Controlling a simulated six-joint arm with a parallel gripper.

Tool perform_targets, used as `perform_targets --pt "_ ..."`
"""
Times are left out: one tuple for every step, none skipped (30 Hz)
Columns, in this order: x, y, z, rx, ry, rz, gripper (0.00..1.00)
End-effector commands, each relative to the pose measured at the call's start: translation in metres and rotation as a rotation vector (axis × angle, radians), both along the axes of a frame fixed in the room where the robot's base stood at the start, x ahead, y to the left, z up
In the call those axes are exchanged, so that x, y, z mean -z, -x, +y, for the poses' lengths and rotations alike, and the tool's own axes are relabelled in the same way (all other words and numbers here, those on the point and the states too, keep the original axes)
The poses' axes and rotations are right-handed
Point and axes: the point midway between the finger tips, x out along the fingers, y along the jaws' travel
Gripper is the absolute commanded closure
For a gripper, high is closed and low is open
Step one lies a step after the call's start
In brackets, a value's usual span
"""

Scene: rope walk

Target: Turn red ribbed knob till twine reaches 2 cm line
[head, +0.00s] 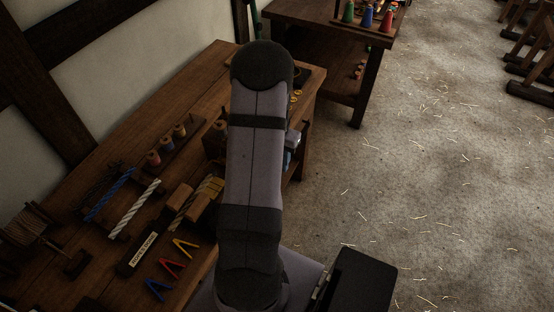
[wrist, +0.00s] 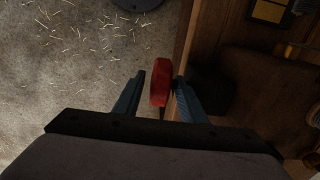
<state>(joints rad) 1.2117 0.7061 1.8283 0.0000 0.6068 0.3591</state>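The red knob (wrist: 160,88) shows in the wrist view, close to the edge of a wooden bench. My gripper (wrist: 160,77) is open, with one blue-grey finger on each side of the knob. A narrow gap shows between the knob and each finger, so I see no grip on it. In the head view my arm covers the knob, and only a small bluish part of my gripper (head: 287,159) shows past the arm's right side. I cannot make out the twine or the 2 cm line in either view.
The wooden bench (head: 95,262) holds spools (head: 166,144), rope samples (head: 134,209), a small sign (head: 143,254) and coloured clips (head: 171,268) left of my arm. A second table (head: 300,12) with coloured cones stands behind. The straw-littered floor (head: 440,180) at right is open.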

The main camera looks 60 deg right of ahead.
Motion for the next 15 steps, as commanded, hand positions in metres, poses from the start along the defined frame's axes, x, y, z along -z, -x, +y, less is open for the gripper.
perform_targets --pt "-0.0001 0.0000 0.0000 0.000 0.000 0.000 0.72" --pt "-0.0001 0.0000 0.0000 0.000 0.000 0.000 0.79" --pt "-0.0001 0.0000 0.0000 0.000 0.000 0.000 0.89" --pt "-0.0001 0.0000 0.0000 0.000 0.000 0.000 0.96" --pt "-0.0002 0.0000 0.0000 0.000 0.000 0.000 1.00" --pt "-0.0002 0.0000 0.0000 0.000 0.000 0.000 1.00" --pt "-0.0002 0.0000 0.0000 0.000 0.000 0.000 1.00" --pt "-0.0002 0.0000 0.0000 0.000 0.000 0.000 1.00" --pt "-0.0003 0.0000 -0.0001 0.000 -0.002 0.000 1.00" --pt "-0.0004 0.0001 -0.0003 0.001 -0.005 0.000 1.00" --pt "-0.0004 0.0002 -0.0005 0.001 -0.011 0.001 1.00" --pt "-0.0002 0.0003 -0.0006 0.002 -0.022 0.002 1.00" --pt "-0.0004 0.0004 -0.0010 0.003 -0.033 0.002 1.00" --pt "-0.0006 0.0005 -0.0014 0.003 -0.045 0.002 1.00" --pt "-0.0005 0.0008 -0.0019 0.003 -0.065 0.003 1.00"
